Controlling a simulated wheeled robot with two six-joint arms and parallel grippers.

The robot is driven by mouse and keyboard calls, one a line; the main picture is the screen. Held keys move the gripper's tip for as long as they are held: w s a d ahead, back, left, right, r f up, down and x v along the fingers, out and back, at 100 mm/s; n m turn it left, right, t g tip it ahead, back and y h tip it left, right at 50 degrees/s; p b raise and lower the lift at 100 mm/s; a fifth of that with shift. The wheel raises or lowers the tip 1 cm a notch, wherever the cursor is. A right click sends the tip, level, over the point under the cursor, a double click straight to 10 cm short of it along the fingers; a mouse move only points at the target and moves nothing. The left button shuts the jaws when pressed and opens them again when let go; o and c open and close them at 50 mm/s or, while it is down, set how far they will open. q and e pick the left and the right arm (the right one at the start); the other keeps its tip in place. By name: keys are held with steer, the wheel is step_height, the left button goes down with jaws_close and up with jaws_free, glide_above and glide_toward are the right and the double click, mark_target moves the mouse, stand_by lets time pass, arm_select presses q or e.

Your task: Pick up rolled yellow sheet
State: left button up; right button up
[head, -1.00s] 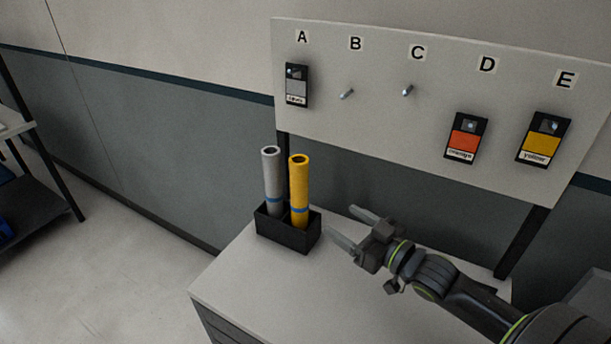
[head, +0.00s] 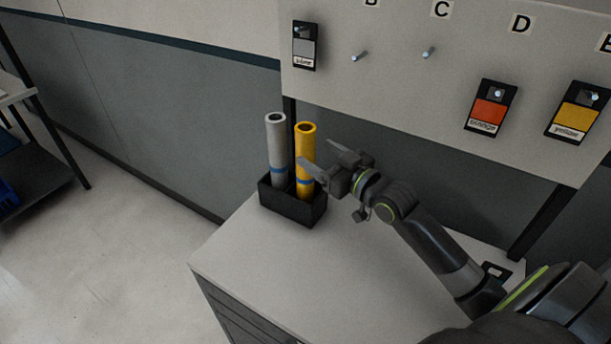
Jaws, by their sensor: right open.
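The rolled yellow sheet (head: 305,137) stands upright in the right part of a black holder (head: 290,208) on the white-topped cabinet. A blue band circles its lower part. A rolled grey sheet (head: 276,150) with a similar blue band stands to its left in the same holder. My right gripper (head: 314,157) is open, its fingers pointing left at the yellow roll. One finger overlaps the roll's right side in the picture; the other is just right of it, behind. I cannot tell whether they touch it. My left gripper is not in view.
A white board (head: 400,75) behind the cabinet carries pegs and hanging swatch cards, including an orange card (head: 490,107) and a yellow card (head: 577,114). The cabinet top (head: 300,270) in front is clear. A shelf (head: 30,180) stands at far left.

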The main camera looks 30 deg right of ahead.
mark_target(300, 140)
steer(key=shift+x, duration=0.9)
steer(key=shift+w+a+r+p, duration=0.15)
steer(key=shift+w+p, duration=0.15)
steer(key=shift+w, duration=0.2)
steer(key=p+x, duration=0.1)
steer(key=x, duration=0.2)
steer(key=shift+w+r, duration=0.1)
steer(key=shift+w, duration=0.05)
steer(key=shift+w+a, duration=0.1)
steer(key=shift+w, duration=0.45)
steer(key=shift+s, duration=0.1)
steer(key=shift+c, duration=0.7)
steer(key=c, duration=1.2)
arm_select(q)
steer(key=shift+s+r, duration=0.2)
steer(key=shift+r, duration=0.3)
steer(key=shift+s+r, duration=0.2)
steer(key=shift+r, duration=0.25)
arm_select(e)
steer(key=shift+c, duration=0.2)
